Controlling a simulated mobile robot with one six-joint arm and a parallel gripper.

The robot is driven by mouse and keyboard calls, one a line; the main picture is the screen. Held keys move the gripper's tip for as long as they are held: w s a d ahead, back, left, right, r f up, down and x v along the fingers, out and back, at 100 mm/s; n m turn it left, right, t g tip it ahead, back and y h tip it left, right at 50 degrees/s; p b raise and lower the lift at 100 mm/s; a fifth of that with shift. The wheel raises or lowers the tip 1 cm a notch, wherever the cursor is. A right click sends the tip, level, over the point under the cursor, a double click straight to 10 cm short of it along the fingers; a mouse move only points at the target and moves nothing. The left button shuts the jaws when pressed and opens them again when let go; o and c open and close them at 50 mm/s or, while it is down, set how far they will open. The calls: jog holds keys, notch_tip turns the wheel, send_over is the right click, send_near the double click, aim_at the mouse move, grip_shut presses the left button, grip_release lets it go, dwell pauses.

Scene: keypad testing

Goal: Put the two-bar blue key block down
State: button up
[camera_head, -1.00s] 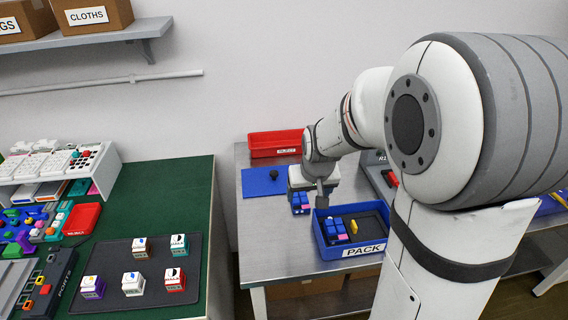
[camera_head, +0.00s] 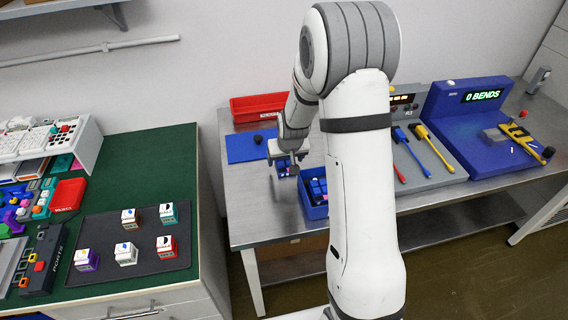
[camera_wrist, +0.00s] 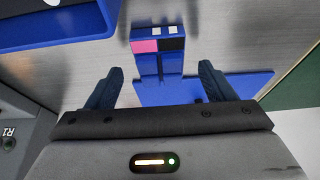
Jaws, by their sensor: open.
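The two-bar blue key block (camera_wrist: 160,66) shows in the wrist view, with pink and black patches and two small white squares on it. It appears to rest on the bare steel table. My gripper (camera_wrist: 160,75) is open, with a dark finger on each side of the block and a visible gap at both sides. In the head view my gripper (camera_head: 287,163) is low over the table, and the block (camera_head: 284,171) shows under it, partly hidden. It stands to the left of the blue pack tray (camera_head: 317,211), which my arm partly hides.
A blue mat (camera_head: 246,149) and a red bin (camera_head: 251,105) lie behind the block. The steel table (camera_head: 252,205) is clear to its left and front. A grey tool panel (camera_head: 420,165) is to the right. A green bench (camera_head: 128,165) with keycaps stands left.

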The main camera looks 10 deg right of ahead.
jog(key=shift+w+f, duration=0.3)
jog(key=shift+f, duration=0.35)
jog(key=c, duration=1.2)
jog(key=shift+o, duration=0.2)
jog(key=shift+r, duration=0.15)
